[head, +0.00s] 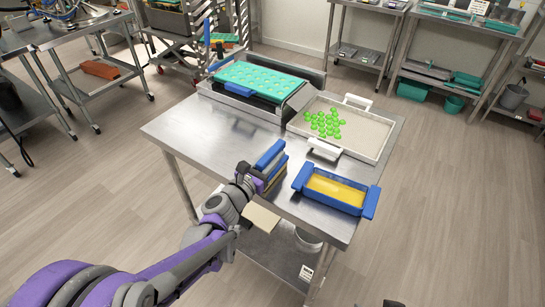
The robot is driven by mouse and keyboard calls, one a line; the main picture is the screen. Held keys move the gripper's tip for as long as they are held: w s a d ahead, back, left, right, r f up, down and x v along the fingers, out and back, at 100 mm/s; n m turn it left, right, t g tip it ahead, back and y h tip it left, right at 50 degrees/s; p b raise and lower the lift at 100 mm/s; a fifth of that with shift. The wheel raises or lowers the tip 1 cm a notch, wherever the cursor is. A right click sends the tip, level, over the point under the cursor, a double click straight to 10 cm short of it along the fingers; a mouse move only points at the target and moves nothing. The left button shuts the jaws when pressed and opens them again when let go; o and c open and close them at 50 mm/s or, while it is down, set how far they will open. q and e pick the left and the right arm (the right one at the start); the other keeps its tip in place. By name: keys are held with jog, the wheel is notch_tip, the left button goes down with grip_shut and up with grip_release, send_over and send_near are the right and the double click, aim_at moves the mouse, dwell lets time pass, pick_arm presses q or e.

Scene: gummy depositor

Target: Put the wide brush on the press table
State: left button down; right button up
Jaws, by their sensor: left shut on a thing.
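The steel press table (190,125) stands in the middle of the head view. My left gripper (251,182) is over its front edge, with the fingers partly hidden by the wrist.
A tray with green gummies (370,134) and a press with a teal mould (262,80) fill the back. The table's left part is bare.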

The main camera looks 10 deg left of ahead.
pick_arm(q)
jog(key=shift+f, duration=0.2)
jog(key=c, duration=0.7)
grip_release()
jog(key=shift+r, duration=0.15)
